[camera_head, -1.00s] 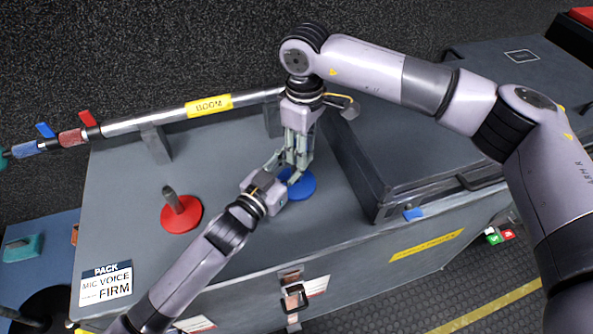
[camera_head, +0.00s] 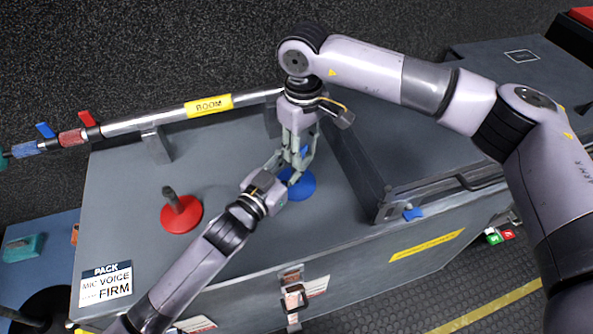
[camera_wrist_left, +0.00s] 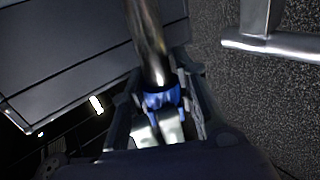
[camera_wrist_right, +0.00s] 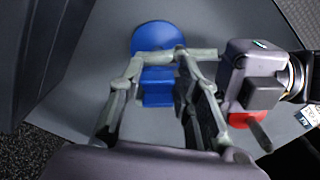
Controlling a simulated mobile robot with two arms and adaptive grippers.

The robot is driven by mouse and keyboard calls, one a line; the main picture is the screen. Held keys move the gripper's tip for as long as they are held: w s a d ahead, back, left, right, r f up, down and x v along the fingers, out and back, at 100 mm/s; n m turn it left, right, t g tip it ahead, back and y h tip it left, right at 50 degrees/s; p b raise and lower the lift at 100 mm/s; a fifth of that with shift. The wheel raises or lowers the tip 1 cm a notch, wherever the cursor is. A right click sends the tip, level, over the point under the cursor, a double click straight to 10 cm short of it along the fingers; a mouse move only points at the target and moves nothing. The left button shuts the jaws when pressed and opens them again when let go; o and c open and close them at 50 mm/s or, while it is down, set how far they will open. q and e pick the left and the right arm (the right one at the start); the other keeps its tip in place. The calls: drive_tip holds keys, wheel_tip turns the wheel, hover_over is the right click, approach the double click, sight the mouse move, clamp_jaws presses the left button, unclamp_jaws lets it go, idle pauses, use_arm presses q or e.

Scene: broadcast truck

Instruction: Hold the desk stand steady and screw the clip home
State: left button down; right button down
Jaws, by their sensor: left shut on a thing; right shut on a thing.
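The blue desk stand (camera_head: 301,188) has a round base standing on the grey case lid. My left gripper (camera_head: 277,168) reaches in low from the left and is shut on the stand just above its base; the fingers hide most of its post. The blue clip (camera_head: 303,152) sits above, between the fingers of my right gripper (camera_head: 297,150), which points down and is shut on it. The right wrist view shows the clip (camera_wrist_right: 157,88) between the fingers with the blue base (camera_wrist_right: 160,36) beyond. Whether the clip is fully seated cannot be seen.
A red stand (camera_head: 182,215) with a dark post stands left on the case lid (camera_head: 120,180). A silver boom pole (camera_head: 160,118) lies along the back edge. A raised dark frame (camera_head: 365,190) stands close on the right. A "MIC VOICE FIRM" label (camera_head: 106,285) marks the front left corner.

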drive_tip(key=c, duration=1.2)
unclamp_jaws()
drive_tip(key=shift+s+r, duration=0.1)
drive_tip(key=shift+r, duration=2.2)
drive_tip(key=shift+o, duration=0.2)
drive_tip(key=o, duration=0.5)
drive_tip(key=shift+o, duration=0.2)
wheel_tip(320, 180, up, 12)
